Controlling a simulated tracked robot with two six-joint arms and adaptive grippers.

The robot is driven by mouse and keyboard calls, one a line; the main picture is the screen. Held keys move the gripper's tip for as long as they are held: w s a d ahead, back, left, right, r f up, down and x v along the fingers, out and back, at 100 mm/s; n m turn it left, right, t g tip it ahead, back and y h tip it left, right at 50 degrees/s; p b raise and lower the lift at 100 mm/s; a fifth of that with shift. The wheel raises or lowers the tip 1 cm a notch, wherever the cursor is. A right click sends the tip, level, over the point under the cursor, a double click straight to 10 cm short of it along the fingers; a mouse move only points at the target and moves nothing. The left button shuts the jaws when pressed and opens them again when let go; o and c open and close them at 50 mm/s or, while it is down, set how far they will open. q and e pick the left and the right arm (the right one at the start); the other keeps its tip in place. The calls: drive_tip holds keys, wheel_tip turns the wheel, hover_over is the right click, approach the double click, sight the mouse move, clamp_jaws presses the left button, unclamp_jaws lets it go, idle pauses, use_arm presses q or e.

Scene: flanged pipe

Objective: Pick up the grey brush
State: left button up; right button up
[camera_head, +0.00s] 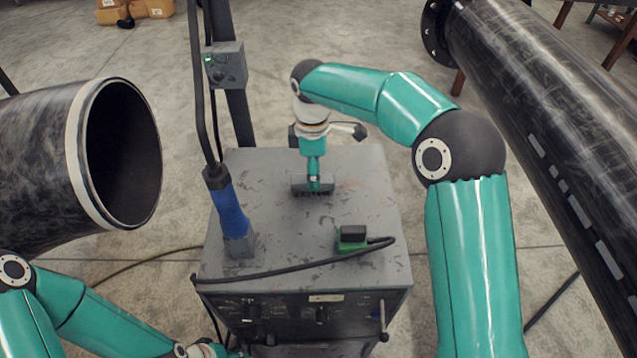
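A small grey block-like thing, which looks like the grey brush (299,187), lies on top of the grey metal cabinet (375,190), toward its far side. My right gripper (313,182) reaches straight down onto it from above, and its narrow teal end meets the middle of the brush. The fingers are too small and too covered to show whether they are closed on it. My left arm comes in at the bottom left, and only part of its teal gripper (232,352) shows at the bottom edge, below the cabinet front. Its fingers are hidden.
A blue-handled tool (231,208) with a cable stands on the cabinet's left side. A green and black piece (352,238) with a black cable lies at front right. A dark open pipe (40,160) is at left, a long flanged pipe (560,130) at right.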

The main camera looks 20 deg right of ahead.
drive_tip(key=shift+f, duration=1.85)
clamp_jaws()
